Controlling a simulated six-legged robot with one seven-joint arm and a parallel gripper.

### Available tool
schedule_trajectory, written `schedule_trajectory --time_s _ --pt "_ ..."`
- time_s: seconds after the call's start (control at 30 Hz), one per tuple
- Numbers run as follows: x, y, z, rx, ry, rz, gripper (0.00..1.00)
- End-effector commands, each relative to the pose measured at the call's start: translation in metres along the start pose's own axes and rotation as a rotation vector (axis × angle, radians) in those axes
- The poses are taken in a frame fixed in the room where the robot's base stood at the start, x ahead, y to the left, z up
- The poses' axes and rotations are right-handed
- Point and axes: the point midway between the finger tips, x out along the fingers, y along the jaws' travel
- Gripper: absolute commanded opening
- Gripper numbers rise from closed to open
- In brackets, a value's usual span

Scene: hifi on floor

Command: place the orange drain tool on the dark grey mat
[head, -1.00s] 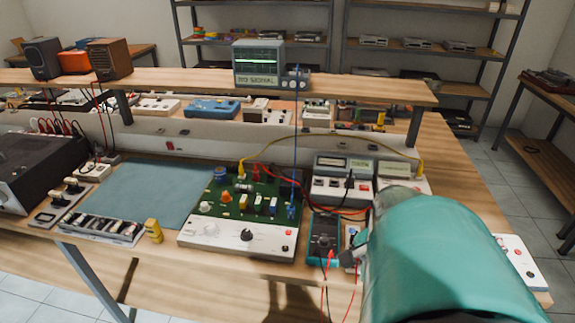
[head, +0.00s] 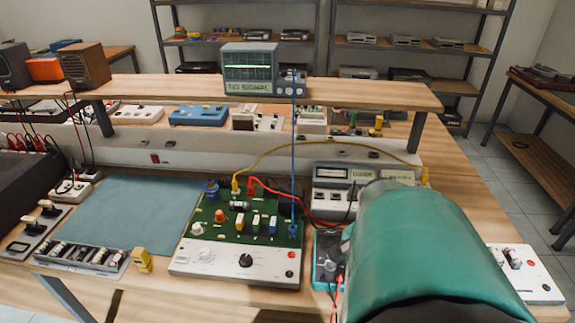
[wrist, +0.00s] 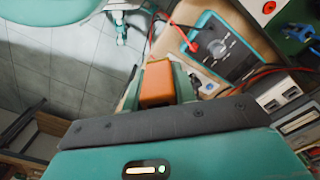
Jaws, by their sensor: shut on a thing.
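My gripper (wrist: 158,80) is shut on an orange block-like piece, the orange drain tool (wrist: 157,84), in the wrist view. Only a short blunt part of the tool shows between the fingers; the rest is hidden. It is held in the air beside the bench edge, with floor tiles below on the left. In the head view my teal arm cover hides the gripper and the tool. No dark grey mat is plain in these frames; the only mat seen is a blue-grey one (head: 135,215) on the left of the bench.
A green circuit board unit (head: 240,235) stands mid-bench, with a teal multimeter (head: 328,262) and cables to its right. A component tray (head: 82,257) and a yellow block (head: 142,260) lie before the mat. A raised shelf (head: 360,95) with an oscilloscope (head: 250,70) spans the back.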

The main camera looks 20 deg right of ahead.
Motion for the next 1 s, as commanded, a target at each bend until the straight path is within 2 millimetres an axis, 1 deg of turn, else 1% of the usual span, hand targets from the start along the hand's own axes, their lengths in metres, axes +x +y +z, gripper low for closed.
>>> schedule_trajectory --time_s 0.23,0.47,0.7,0.8,1.0 --pt "0.021 0.014 -0.042 0.006 -0.005 0.0 0.05" --pt "0.041 0.021 -0.085 0.004 -0.005 -0.001 0.05" --pt "0.076 0.024 -0.112 0.001 -0.006 -0.001 0.05" --pt "0.086 0.025 -0.121 0.001 -0.003 -0.002 0.05" --pt "0.097 0.025 -0.13 0.0 -0.002 -0.001 0.05"
